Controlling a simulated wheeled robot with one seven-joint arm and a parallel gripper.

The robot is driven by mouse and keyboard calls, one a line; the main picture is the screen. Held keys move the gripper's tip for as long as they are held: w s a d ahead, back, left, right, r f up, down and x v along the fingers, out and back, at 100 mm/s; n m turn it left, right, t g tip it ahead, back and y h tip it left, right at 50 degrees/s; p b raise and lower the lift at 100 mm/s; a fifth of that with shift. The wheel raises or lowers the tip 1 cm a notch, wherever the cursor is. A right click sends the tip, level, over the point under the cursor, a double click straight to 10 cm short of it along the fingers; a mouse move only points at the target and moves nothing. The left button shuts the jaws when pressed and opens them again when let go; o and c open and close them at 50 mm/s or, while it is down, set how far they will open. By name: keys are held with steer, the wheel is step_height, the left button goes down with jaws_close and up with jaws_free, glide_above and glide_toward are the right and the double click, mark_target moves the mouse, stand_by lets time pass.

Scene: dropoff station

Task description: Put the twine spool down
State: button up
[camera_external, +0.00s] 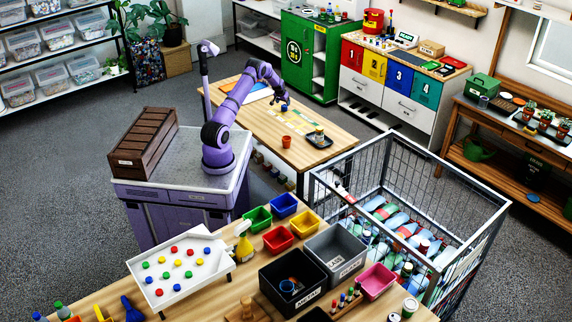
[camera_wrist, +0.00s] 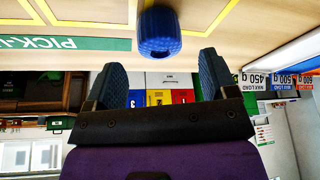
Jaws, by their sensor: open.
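The twine spool (camera_wrist: 158,35) looks blue and ribbed. In the external view my gripper (camera_external: 284,103) is low over the wooden table (camera_external: 333,158). I cannot make out the spool there.
The table has yellow outlines (camera_wrist: 95,10) and a green lettered strip (camera_wrist: 60,43). An orange cup (camera_external: 286,142) and a dark tray (camera_external: 319,141) stand at its near end. A wire cage cart (camera_external: 490,215) is to the right. Numbered drawers are behind.

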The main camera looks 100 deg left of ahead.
steer(key=v, duration=0.7)
